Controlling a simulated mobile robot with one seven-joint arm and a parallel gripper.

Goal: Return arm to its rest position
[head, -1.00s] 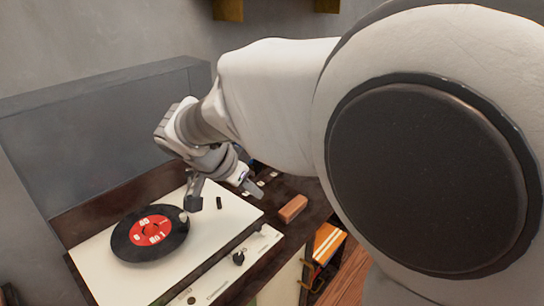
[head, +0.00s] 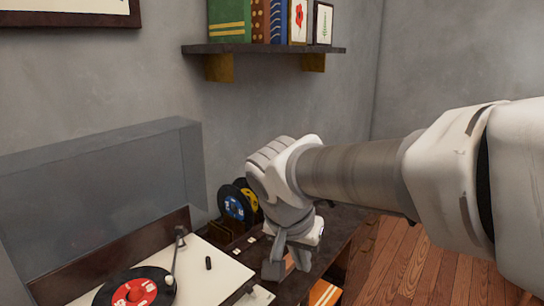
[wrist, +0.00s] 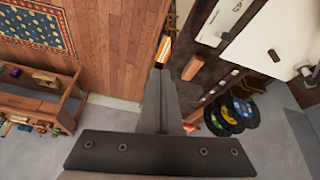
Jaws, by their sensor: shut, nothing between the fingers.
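My gripper (head: 284,268) hangs at the end of my arm in the head view, in front of the right end of the cabinet top. It points down and holds nothing. In the wrist view its fingers (wrist: 160,98) are together, pointing away from the camera. My arm stretches in from the right side of the head view. I cannot tell the exact height of the gripper above the cabinet.
A turntable (head: 222,269) with a black, red-labelled record (head: 140,290) is at lower left. Coloured records (head: 236,204) stand in a rack behind my gripper. A shelf (head: 262,48) with books is above. Wooden floor (head: 410,258) lies open at right. A small reddish-brown block (wrist: 192,68) shows in the wrist view.

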